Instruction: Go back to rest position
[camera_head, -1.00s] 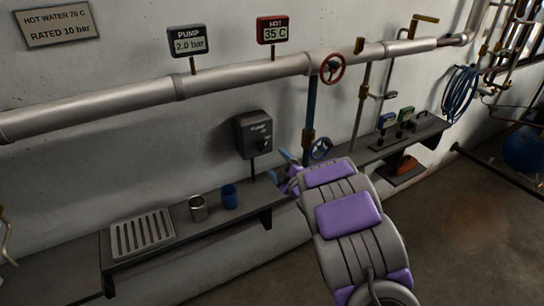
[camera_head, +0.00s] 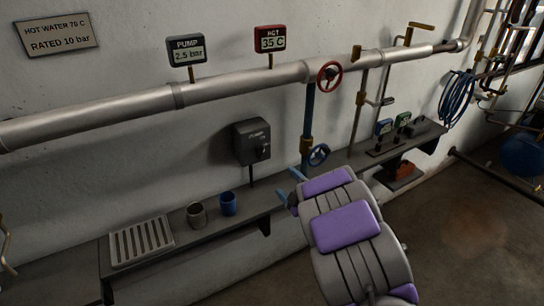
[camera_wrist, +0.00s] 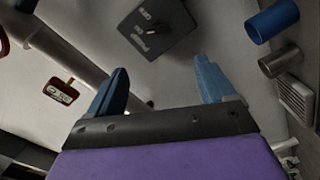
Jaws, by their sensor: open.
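My gripper (camera_head: 290,187) is at the end of my grey and purple arm, in front of the wall shelf and left of the blue valve wheel. In the wrist view my gripper (camera_wrist: 160,88) shows two blue fingers spread wide with nothing between them. The dark pump switch box (camera_head: 251,140) is on the wall, up and left of the gripper. The box also shows in the wrist view (camera_wrist: 155,28), beyond the fingers and apart from them. My arm hides part of the shelf.
The wall shelf (camera_head: 190,246) holds a slatted tray, a metal cup (camera_head: 197,215) and a blue cup (camera_head: 228,203). A large pipe (camera_head: 120,107) with a red valve wheel (camera_head: 329,74) runs above. The pump display (camera_head: 186,50) reads 2.5 bar. Floor is open at right.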

